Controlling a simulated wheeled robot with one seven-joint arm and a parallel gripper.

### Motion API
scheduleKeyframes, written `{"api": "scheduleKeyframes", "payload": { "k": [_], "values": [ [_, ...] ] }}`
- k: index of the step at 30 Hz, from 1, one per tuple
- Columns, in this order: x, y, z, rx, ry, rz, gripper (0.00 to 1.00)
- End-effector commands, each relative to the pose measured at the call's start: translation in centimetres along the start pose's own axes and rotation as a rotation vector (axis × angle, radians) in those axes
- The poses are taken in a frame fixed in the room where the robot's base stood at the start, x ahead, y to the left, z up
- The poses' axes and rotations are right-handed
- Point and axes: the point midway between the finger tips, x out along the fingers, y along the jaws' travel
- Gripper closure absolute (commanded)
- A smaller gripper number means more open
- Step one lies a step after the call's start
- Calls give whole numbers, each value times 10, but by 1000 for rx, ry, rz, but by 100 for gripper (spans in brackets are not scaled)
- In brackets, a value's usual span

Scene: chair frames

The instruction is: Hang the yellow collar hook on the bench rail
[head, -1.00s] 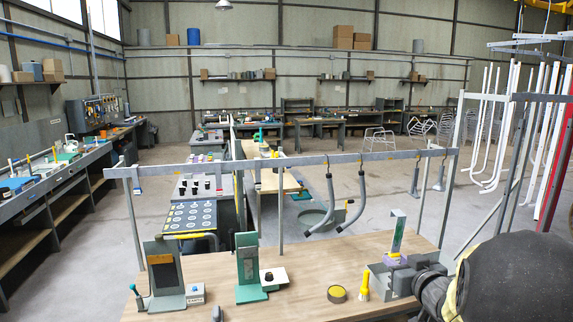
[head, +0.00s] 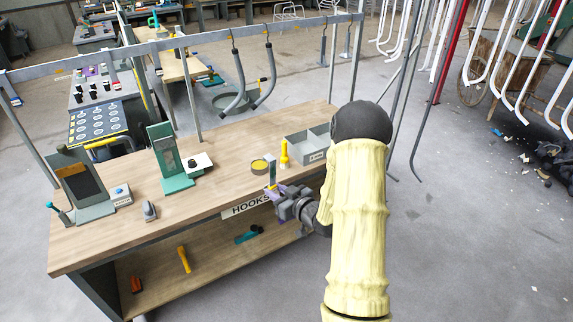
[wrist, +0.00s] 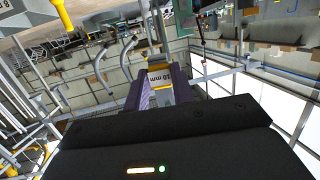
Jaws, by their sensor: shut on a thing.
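The bench rail (head: 195,37) is a grey bar on posts behind the wooden bench. Two grey curved hooks, a left one (head: 239,75) and a right one (head: 270,75), hang from it; they show in the wrist view too (wrist: 101,66). I cannot make out a yellow collar on either. My gripper (head: 276,189), with purple fingers, is at the bench's front edge, well below the rail.
On the bench (head: 225,190) stand a grey tray (head: 307,146), a yellow bottle-like piece (head: 284,157), a round yellow-topped tin (head: 260,166) and a green stand (head: 168,160). A "HOOKS" label (head: 250,206) is on the front edge. White tubes hang at right.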

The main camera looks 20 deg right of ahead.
Motion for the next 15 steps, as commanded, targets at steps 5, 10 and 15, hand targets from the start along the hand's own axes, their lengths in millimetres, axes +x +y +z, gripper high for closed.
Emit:
{"api": "scheduleKeyframes", "payload": {
  "k": [5, 10, 15],
  "values": [
    [9, -24, 62, 8, -5, -15, 100],
    [12, -48, 111, 12, -5, 2, 100],
    [10, -72, 154, 20, -4, 49, 100]
  ]
}}
